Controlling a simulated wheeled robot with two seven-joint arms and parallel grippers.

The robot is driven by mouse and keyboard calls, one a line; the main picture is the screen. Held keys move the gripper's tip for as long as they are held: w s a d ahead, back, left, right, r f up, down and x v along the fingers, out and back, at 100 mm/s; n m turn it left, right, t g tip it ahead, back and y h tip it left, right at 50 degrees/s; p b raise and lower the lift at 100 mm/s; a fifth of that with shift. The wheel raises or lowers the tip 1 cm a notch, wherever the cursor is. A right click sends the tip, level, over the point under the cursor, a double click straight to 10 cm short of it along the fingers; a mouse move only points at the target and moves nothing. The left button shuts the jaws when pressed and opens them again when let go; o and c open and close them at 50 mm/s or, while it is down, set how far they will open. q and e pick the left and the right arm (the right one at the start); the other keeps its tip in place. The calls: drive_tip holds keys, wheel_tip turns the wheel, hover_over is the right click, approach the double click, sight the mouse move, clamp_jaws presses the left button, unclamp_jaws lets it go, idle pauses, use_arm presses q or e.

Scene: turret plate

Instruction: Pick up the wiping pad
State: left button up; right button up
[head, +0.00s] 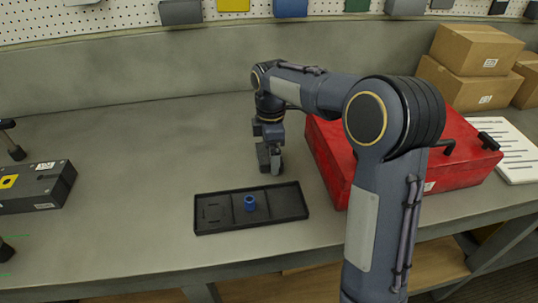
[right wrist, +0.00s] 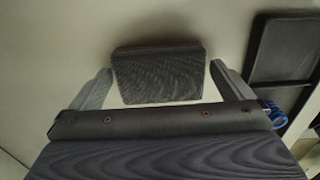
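The wiping pad, a dark ribbed block (right wrist: 157,76), shows in the right wrist view between the two grey fingers of my right gripper (right wrist: 162,82). The gripper is open, with a gap between each finger and the pad's sides. In the head view my right gripper (head: 270,158) is low over the grey bench, just behind the black tray. The pad cannot be clearly told apart from the gripper there. My left gripper is not in view.
The black tray (head: 286,202) holds a small blue ring-shaped part (head: 250,203). A red case (head: 330,160) stands close on the right, with cardboard boxes (head: 475,50) behind it. A dark box-shaped device (head: 45,188) is at the left.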

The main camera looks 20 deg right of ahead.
drive_tip(key=c, duration=0.7)
drive_tip(key=shift+c, duration=0.2)
drive_tip(key=shift+r, duration=0.45)
wheel_tip(320, 180, up, 2)
drive_tip(key=shift+r, duration=0.2)
drive_tip(key=s+r, duration=0.1)
drive_tip(key=s+a+r, duration=0.1)
drive_tip(key=r, duration=0.1)
drive_tip(key=s+a+r, duration=0.1)
drive_tip(key=s+r, duration=0.1)
drive_tip(key=shift+a+r, duration=0.1)
drive_tip(key=s+a+r, duration=0.4)
drive_tip(key=s, duration=0.4)
drive_tip(key=shift+s+a+r+b, duration=0.15)
drive_tip(key=shift+s+r+b, duration=0.1)
drive_tip(key=shift+b, duration=0.05)
